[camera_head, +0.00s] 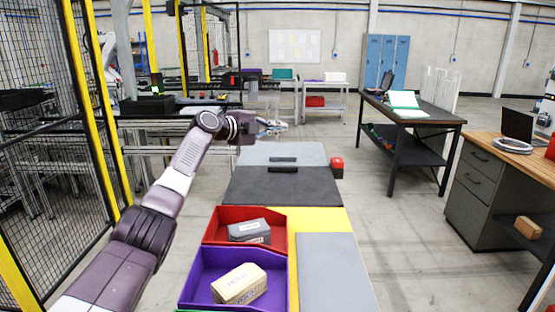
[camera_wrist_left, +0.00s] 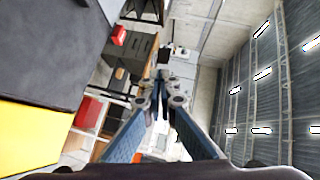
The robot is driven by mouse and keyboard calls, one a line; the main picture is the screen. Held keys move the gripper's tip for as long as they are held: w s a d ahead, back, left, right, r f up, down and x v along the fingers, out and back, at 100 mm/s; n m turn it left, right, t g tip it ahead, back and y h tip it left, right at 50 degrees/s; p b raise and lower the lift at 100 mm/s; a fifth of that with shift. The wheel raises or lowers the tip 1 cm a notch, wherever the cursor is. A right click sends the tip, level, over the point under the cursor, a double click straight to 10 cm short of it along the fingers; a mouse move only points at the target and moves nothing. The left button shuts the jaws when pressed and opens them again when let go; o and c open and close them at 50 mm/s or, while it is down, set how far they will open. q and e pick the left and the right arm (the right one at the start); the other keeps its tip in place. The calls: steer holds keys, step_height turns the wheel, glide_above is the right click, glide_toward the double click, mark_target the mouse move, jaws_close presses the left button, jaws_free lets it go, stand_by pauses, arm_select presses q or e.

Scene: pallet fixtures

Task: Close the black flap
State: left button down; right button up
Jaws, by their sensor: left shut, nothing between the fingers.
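The black flap (camera_head: 282,188) lies flat beyond the red bin, with a dark handle (camera_head: 283,170) along its far edge. A light grey panel (camera_head: 255,152) with its own dark handle (camera_head: 283,158) adjoins it on the far side. My left gripper (camera_head: 280,126) is shut and empty, past the far end of the grey panel and apart from the black flap. Its blue-padded fingers also show in the left wrist view (camera_wrist_left: 161,85). A dark panel (camera_wrist_left: 45,50) fills the left of that view; I cannot tell whether it is the black flap. My right gripper is not in view.
A red bin (camera_head: 211,236) holds a grey box; a purple bin (camera_head: 196,280) holds a tan box. A yellow surface (camera_head: 325,220) and a grey panel (camera_head: 335,275) lie beside them. A small red block (camera_head: 337,167) is at the right edge. Open floor lies right.

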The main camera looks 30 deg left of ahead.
arm_select(q)
steer(key=shift+w+a+f, duration=0.2)
steer(key=shift+w+a, duration=0.15)
steer(key=shift+w, duration=0.25)
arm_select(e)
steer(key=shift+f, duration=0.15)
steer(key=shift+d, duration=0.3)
arm_select(q)
steer(key=v, duration=1.2)
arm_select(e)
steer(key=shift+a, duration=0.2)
